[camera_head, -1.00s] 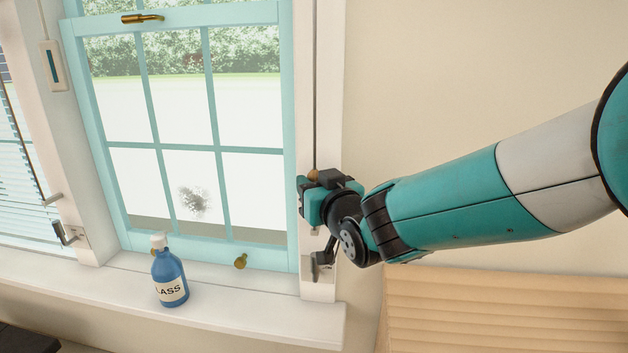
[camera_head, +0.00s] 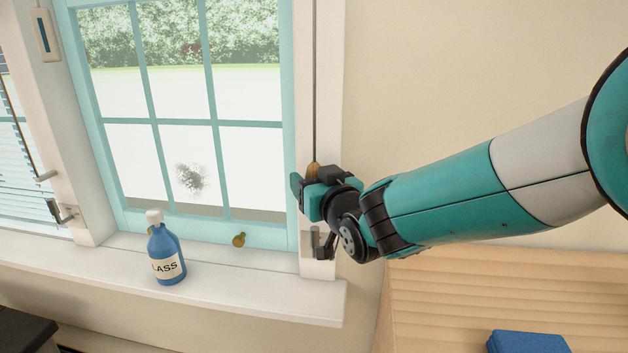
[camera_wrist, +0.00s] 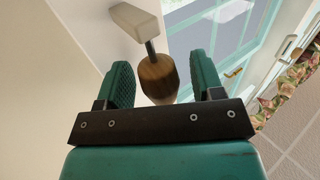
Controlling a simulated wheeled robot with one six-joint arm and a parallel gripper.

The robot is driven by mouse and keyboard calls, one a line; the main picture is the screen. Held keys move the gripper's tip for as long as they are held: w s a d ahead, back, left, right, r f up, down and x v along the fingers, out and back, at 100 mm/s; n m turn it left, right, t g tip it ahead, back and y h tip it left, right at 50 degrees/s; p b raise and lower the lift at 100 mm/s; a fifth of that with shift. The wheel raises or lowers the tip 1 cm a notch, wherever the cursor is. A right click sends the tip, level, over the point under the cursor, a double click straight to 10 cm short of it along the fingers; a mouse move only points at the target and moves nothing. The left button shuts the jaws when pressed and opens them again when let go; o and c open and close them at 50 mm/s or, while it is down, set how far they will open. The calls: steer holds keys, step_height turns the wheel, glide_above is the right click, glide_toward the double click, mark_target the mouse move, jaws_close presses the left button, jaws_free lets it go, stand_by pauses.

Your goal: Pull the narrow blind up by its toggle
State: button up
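A wooden toggle (camera_head: 313,170) hangs on a dark cord along the white right frame of the middle window. My gripper (camera_head: 308,188) is at the toggle, above a metal bracket (camera_head: 318,243) on the frame. In the wrist view the brown toggle (camera_wrist: 157,78) lies between the two teal fingers of my gripper (camera_wrist: 164,82). The fingers are apart. A gap shows on its right side; on the left it is very close, and contact cannot be told. A pale block (camera_wrist: 136,20) shows at the cord's far end. The narrow blind cannot be made out with certainty.
A slatted blind (camera_head: 20,165) covers the left window. A beige ribbed piece (camera_head: 470,290) with a blue object (camera_head: 528,342) is at the lower right. The wall beside the frame is bare.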

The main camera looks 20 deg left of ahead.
steer(key=shift+r, duration=0.1)
steer(key=b+v, duration=0.2)
steer(key=v, duration=1.5)
steer(key=shift+s+d, duration=0.15)
steer(key=shift+s, duration=0.05)
